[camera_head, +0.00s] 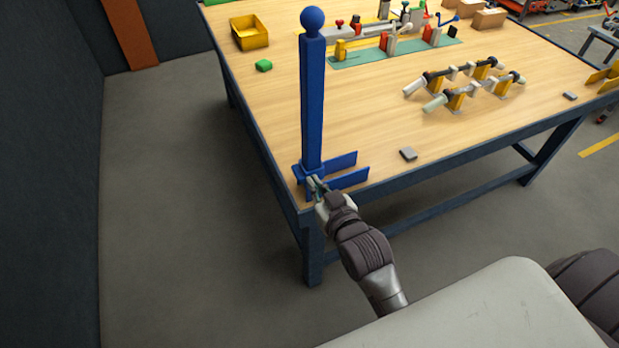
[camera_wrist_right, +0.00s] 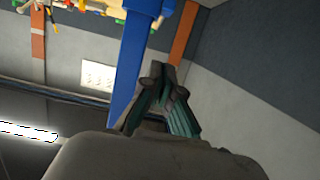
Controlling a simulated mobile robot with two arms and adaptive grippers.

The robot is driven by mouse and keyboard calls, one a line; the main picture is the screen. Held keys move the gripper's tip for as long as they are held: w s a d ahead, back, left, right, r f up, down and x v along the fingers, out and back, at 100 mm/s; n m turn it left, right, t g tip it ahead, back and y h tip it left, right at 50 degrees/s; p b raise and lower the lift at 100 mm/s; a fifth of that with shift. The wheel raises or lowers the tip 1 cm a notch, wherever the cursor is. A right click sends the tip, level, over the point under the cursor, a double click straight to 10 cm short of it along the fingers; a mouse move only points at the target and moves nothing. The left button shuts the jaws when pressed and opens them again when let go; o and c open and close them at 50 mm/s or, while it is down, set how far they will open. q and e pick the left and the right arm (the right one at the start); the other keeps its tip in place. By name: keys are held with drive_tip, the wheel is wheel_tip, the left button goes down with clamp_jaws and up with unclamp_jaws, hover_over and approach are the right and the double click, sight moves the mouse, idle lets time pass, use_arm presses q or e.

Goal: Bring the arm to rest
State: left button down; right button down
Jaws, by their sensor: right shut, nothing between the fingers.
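My right gripper (camera_head: 318,184) is at the near left corner of the wooden table, right at the foot of a blue post. In the right wrist view its fingers (camera_wrist_right: 157,72) are together with nothing between them. The blue post (camera_head: 312,100) stands upright with a ball on top and two flat blue bars at its base. It passes close beside the fingers in the right wrist view (camera_wrist_right: 130,60); I cannot tell whether they touch it. My right arm reaches in from the lower right of the head view. My left gripper is not in view.
The table (camera_head: 270,120) holds a yellow bin (camera_head: 249,33), a green block (camera_head: 263,66), a green fixture board (camera_head: 350,62), rollers on yellow stands (camera_head: 455,100) and a small grey block (camera_head: 408,154). Open floor (camera_head: 180,190) lies left of the table, before a dark wall (camera_head: 45,150).

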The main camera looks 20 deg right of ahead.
drive_tip(key=shift+s, duration=0.15)
idle(0.4)
drive_tip(key=s+a+f+n+g, duration=0.1)
drive_tip(key=s+f+g, duration=0.4)
drive_tip(key=f, duration=1.2)
drive_tip(key=s+a+f+g, duration=0.15)
drive_tip(key=s+f, duration=0.45)
drive_tip(key=f, duration=1)
drive_tip(key=s+d+f+g, duration=0.2)
drive_tip(key=s+f, duration=0.4)
drive_tip(key=s, duration=0.3)
drive_tip(key=s+d+f+g, duration=0.2)
drive_tip(key=s+f, duration=0.4)
drive_tip(key=s, duration=0.4)
drive_tip(key=s+d+f+n+g, duration=0.1)
drive_tip(key=s+d+f+g, duration=0.2)
drive_tip(key=s+f, duration=0.3)
drive_tip(key=s, duration=0.4)
drive_tip(key=shift+g+h, duration=0.3)
drive_tip(key=shift+g, duration=0.05)
drive_tip(key=shift+s, duration=0.1)
